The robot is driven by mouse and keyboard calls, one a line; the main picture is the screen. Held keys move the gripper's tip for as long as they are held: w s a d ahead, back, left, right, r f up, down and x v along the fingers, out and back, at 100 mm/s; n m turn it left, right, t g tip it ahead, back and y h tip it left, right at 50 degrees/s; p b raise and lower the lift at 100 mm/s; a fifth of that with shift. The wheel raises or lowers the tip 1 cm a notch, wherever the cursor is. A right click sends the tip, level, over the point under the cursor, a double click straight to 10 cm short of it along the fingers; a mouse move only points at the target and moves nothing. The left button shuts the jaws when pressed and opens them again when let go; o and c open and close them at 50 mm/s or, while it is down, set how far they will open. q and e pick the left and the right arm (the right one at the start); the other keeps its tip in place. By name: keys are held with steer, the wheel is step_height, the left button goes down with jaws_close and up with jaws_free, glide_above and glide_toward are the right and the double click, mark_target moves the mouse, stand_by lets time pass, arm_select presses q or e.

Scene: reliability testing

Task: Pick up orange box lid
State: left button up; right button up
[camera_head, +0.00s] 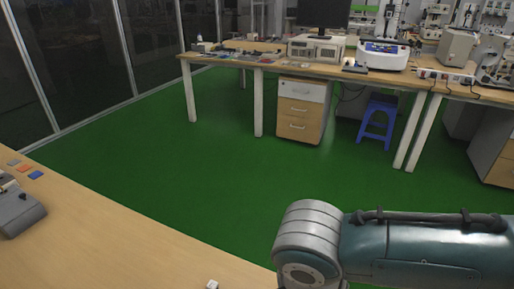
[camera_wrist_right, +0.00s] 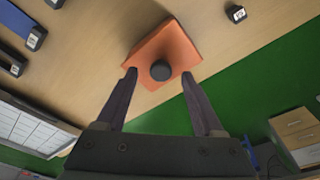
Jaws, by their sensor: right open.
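An orange box lid (camera_wrist_right: 172,42) with a round dark knob (camera_wrist_right: 161,71) is at the top middle of the right wrist view, over the wooden table. My right gripper (camera_wrist_right: 159,75) is open. Its two dark fingers point at the lid, with the knob between the fingertips in the picture. I cannot tell whether the fingers touch the lid or how far they are from it. What is under the lid is hidden. The head view shows my right arm at the lower right, but not its gripper or the lid. My left gripper is in neither view.
A small white cube (camera_head: 212,285) is at the near table's edge. A grey device (camera_head: 18,212) and small coloured pieces (camera_head: 24,168) are on the left of the wooden table (camera_head: 110,230). Across the open green floor (camera_head: 190,160) stand a workbench, a drawer cabinet (camera_head: 304,108) and a blue stool (camera_head: 377,120).

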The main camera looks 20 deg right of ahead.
steer(key=shift+d+f, duration=0.1)
steer(key=shift+f, duration=0.55)
jaws_close()
